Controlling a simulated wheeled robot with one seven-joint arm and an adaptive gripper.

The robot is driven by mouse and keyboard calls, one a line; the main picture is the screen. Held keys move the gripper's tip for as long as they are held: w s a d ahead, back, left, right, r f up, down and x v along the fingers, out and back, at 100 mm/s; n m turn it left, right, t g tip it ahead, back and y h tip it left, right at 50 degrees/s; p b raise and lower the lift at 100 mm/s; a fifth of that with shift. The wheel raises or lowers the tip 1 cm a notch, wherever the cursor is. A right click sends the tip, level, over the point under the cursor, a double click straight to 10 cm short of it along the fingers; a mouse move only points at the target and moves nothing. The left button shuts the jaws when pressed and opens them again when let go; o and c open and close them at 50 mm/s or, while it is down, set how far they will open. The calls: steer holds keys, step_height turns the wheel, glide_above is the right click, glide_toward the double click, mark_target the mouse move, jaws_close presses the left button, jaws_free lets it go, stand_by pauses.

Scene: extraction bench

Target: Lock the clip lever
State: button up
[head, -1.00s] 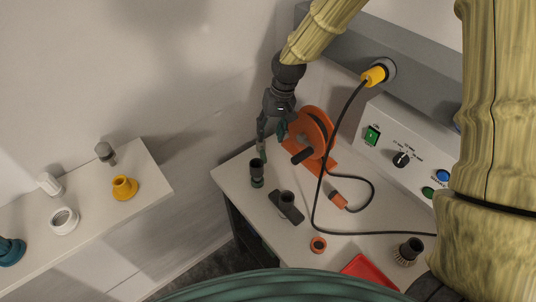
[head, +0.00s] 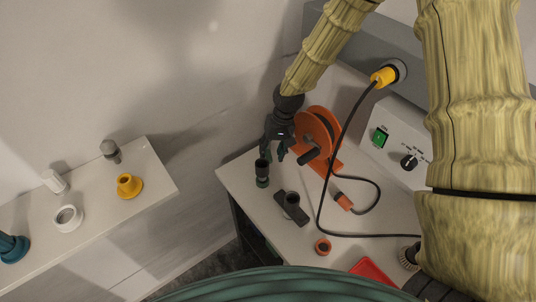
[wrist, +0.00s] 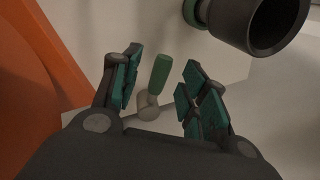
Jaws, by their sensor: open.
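A small lever with a green handle (wrist: 159,74) and a pale grey pivot (wrist: 149,108) shows in the wrist view; I take it to be the clip lever. It stands nearly upright in the picture, between the two teal-padded fingers of my gripper (wrist: 160,92). The gripper is open, with a gap on each side of the lever and no visible contact. In the head view my gripper (head: 273,156) hangs at the bench's back left corner, beside the orange reel. I cannot make out the lever there.
A black cup-like cylinder (head: 262,173) stands close to my gripper; it also shows in the wrist view (wrist: 262,22). The orange reel (head: 318,132) is close on the other side. A dark block (head: 291,206), cable connector (head: 343,201) and red tray (head: 372,272) lie nearer.

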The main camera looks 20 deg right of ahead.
steer(key=shift+a+f, duration=0.25)
steer(key=shift+f, duration=0.7)
